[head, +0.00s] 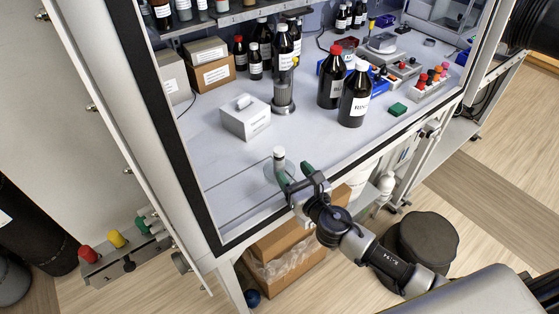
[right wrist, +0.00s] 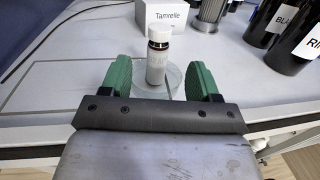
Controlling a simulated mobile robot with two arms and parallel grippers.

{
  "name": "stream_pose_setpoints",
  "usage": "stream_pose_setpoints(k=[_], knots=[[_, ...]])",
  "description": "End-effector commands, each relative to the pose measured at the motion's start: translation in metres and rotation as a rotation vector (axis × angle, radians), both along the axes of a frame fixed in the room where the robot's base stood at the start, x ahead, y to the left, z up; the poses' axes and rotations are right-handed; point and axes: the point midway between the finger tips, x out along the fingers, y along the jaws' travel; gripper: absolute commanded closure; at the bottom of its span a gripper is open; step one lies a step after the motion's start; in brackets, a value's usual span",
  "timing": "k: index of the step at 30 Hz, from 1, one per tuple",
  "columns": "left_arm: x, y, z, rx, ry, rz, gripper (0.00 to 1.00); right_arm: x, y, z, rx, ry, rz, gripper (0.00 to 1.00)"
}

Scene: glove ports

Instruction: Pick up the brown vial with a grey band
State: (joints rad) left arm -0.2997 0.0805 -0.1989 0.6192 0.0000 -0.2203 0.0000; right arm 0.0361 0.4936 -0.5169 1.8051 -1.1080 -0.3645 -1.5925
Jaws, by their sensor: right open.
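A small vial (head: 279,155) with a pale cap stands upright near the front edge of the work surface, on a clear round plate. In the right wrist view the vial (right wrist: 158,62) has a white cap, a brownish neck and a pale grey band around its body. My right gripper (head: 295,172) is open just in front of it. In the right wrist view its green fingers (right wrist: 158,78) are spread to either side of the vial's line, with a gap on both sides. The vial appears beyond the fingertips or barely between them; the exact depth is unclear. My left gripper is not in view.
A white box (head: 245,118) labelled Tamrelle stands behind the vial. A metal cylinder (head: 283,95) and large dark bottles (head: 354,100) stand farther back. The surface around the vial is mostly clear. The cabinet's front frame runs below my right arm.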

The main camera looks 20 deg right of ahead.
Motion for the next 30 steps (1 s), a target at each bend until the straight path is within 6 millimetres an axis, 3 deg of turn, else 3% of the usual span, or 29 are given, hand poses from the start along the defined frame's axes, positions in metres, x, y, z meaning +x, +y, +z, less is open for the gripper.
stream_pose_setpoints(k=[4,11,21,30], knots=[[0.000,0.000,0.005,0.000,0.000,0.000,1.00,0.025,0.005,0.002,0.006,-0.001,-0.003,0.39],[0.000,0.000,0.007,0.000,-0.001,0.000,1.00,0.042,0.009,0.001,0.008,0.002,-0.004,0.39],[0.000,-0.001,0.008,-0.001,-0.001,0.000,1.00,0.087,0.017,0.002,0.011,0.001,-0.005,0.39],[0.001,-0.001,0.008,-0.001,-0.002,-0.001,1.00,0.091,0.018,0.001,0.010,0.002,-0.004,0.40]])
